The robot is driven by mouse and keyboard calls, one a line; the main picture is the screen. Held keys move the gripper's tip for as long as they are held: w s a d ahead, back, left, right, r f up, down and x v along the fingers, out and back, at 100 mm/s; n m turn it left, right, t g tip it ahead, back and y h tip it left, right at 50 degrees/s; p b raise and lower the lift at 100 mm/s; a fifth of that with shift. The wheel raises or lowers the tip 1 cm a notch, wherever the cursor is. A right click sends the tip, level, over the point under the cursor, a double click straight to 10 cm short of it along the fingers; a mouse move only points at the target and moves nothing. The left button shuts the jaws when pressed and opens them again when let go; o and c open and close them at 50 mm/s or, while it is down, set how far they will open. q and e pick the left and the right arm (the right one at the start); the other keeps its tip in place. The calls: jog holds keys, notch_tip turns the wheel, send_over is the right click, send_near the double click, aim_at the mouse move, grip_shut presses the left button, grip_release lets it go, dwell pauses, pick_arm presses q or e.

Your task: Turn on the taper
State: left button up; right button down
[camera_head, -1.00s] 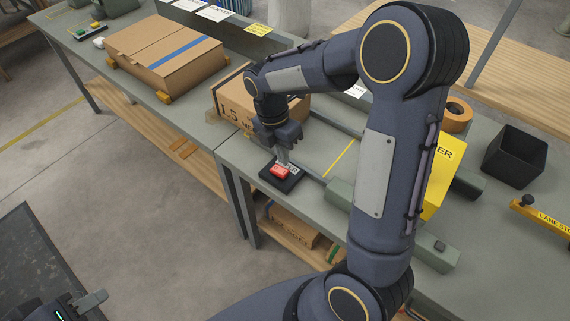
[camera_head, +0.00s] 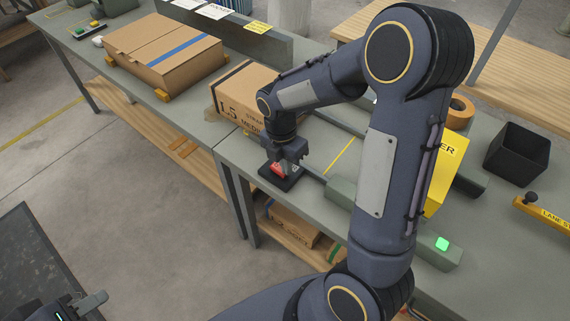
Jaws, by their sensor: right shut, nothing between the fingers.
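A red switch (camera_head: 276,169) sits on a black base (camera_head: 291,184) near the front edge of the grey bench. My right gripper (camera_head: 284,169) points down onto the switch; it is shut and empty, its tips at the red rocker and partly hiding it. The taper's grey-green rails and blocks (camera_head: 341,191) run along the bench, partly behind my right arm. A small lamp (camera_head: 442,243) on the block at the right glows green. My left gripper (camera_head: 88,302) shows only in part at the bottom left, far from the bench; its opening is unclear.
A printed carton (camera_head: 238,100) stands just behind the switch. A larger carton with a blue stripe (camera_head: 165,52) lies further left. A yellow sign (camera_head: 447,165), a tape roll (camera_head: 459,114) and a black bin (camera_head: 515,152) are at the right.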

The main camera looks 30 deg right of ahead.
jog(key=shift+w, duration=0.1)
jog(key=shift+w+a+r, duration=0.1)
jog(key=shift+w+a+r+p, duration=0.25)
jog(key=shift+w+p, duration=0.15)
jog(key=shift+w, duration=0.2)
